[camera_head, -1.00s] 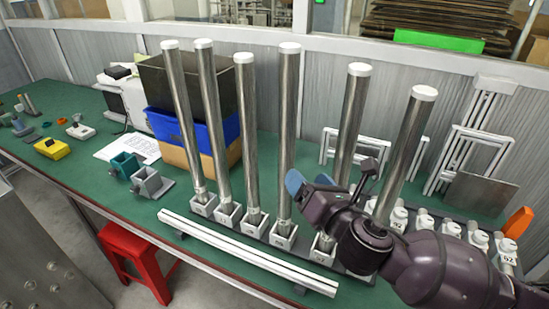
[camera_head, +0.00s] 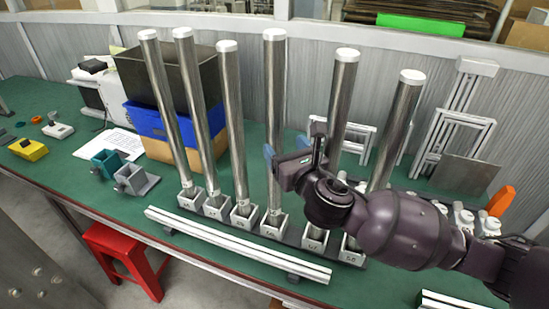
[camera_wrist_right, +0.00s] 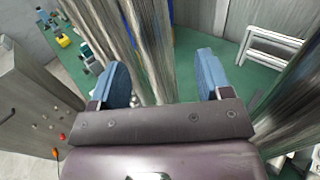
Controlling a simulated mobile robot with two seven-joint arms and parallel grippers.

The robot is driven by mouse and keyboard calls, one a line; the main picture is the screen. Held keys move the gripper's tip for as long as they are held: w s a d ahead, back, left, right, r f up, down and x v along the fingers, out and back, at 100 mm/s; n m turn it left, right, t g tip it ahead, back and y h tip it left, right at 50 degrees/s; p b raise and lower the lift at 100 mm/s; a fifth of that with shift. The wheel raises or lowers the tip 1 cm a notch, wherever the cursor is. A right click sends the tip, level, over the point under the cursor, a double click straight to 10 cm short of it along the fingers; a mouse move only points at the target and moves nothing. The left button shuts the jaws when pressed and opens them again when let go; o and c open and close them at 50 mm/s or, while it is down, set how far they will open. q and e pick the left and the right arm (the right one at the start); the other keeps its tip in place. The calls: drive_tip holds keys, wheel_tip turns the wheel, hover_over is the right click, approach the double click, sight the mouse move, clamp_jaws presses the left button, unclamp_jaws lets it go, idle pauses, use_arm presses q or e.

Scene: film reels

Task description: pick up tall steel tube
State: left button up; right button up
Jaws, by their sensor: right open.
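Several tall steel tubes with white caps stand upright in a row, each in a white square holder. The fourth tube from the left (camera_head: 273,110) is closest to my right gripper (camera_head: 293,152). The gripper is open, at about mid-height of the tubes, with one blue finger overlapping that tube's edge in the head view. The fifth tube (camera_head: 341,100) stands just right of the gripper. In the right wrist view, steel tubes (camera_wrist_right: 148,50) show between and left of the two blue fingers (camera_wrist_right: 162,78), seemingly ungripped. My left gripper is out of view.
A white rail (camera_head: 235,245) lies along the front of the tube row. A blue bin (camera_head: 150,121) stands behind the tubes at left. Metal frames (camera_head: 455,135) and an orange item (camera_head: 498,200) are at right. The green bench (camera_head: 60,100) has free room at left.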

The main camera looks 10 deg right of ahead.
sight(278, 143)
drive_tip(key=w, duration=0.2)
drive_tip(key=w+a, duration=0.1)
drive_tip(key=w, duration=0.2)
drive_tip(key=shift+a+f, duration=0.1)
drive_tip(key=shift+a, duration=0.1)
drive_tip(key=shift+s, duration=0.1)
clamp_jaws()
